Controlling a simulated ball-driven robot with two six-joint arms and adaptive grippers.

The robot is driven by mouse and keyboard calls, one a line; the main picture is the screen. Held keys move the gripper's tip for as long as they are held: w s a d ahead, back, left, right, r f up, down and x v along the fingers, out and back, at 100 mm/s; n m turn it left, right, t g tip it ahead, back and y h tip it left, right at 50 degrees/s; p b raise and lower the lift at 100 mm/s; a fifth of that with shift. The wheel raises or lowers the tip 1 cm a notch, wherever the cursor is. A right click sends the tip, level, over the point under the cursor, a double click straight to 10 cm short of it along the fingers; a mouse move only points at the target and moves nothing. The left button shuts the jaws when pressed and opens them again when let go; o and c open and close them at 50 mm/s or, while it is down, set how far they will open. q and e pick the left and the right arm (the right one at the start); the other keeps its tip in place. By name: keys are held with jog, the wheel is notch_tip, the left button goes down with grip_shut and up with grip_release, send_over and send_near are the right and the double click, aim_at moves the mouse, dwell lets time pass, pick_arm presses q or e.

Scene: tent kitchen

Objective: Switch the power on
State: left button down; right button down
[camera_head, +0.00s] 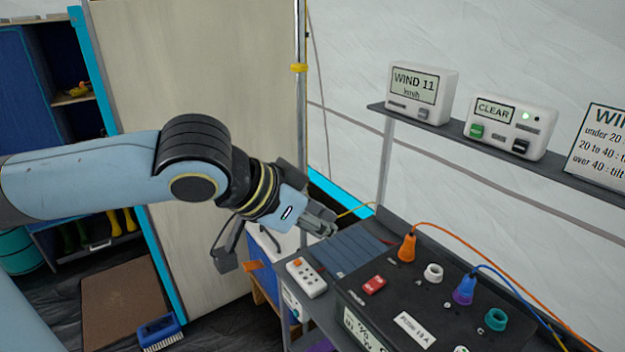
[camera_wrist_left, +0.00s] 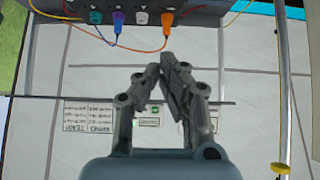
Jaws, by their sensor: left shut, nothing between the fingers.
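A black power box (camera_head: 450,318) with a label "PUMP 13 A" stands at the lower right of the head view. A red switch (camera_head: 374,285) sits on its top left; whether it is on or off I cannot tell. Orange, white, purple and teal plugs or sockets sit beside it, and they show at the top of the left wrist view (camera_wrist_left: 118,18). My left gripper (camera_head: 328,226) is shut and empty, above and left of the box, apart from the switch. My right gripper is not in view.
A white block with an orange button (camera_head: 306,277) lies left of the box. A shelf (camera_head: 450,132) above holds the "WIND 11" display (camera_head: 421,92) and the "CLEAR" unit (camera_head: 510,126) with lit green lamps. Orange and blue cables arch over the box. A pole (camera_head: 300,110) stands behind my gripper.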

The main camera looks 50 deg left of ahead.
pick_arm(q)
jog(key=shift+v, duration=1)
jog(key=shift+s+d+f, duration=0.1)
